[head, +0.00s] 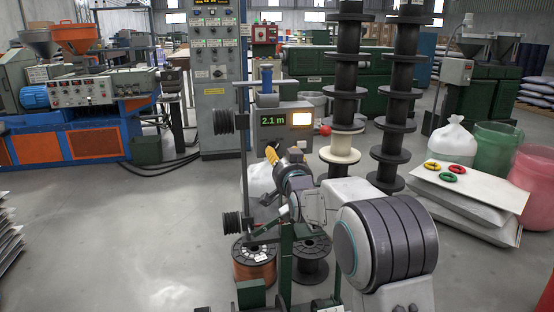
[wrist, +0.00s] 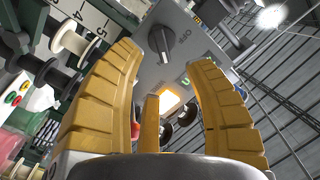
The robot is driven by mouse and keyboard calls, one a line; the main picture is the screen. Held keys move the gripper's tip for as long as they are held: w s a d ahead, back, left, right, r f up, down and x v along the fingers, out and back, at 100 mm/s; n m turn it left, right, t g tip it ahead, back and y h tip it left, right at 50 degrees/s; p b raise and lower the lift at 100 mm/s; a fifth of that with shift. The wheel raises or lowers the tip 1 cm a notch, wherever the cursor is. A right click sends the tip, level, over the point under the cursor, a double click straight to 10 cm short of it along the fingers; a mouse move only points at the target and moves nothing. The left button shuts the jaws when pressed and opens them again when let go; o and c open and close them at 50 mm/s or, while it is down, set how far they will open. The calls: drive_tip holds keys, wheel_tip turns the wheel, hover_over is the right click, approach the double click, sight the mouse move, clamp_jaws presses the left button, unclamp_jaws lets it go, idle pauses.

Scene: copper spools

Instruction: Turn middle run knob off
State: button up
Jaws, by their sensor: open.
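A black run knob (wrist: 162,42) sits on the face of a grey control box (wrist: 190,60) in the wrist view, with small lettering beside it. The knob's pointer looks tilted in this rotated view; its setting is not clear. My gripper (wrist: 165,58) has yellow ribbed fingers spread apart, with the box face and knob seen between and beyond the tips. No contact with the knob shows. In the head view my gripper (head: 271,155) is low in front of the grey box (head: 268,137) with the green "2.1 m" display. The knob cannot be made out there.
Black spool stacks (head: 346,75) stand right of the box, with a red ball (head: 325,130) beside them. A copper spool (head: 254,262) sits low in front. White sacks (head: 452,141) and a board with coloured rings (head: 470,180) are at right. Floor is open at left.

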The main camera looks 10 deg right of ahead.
sight(276, 148)
drive_tip(key=shift+w+f+b, duration=0.1)
drive_tip(key=shift+w+b, duration=0.7)
drive_tip(key=shift+w, duration=2.9)
drive_tip(key=shift+o, duration=0.4)
clamp_jaws()
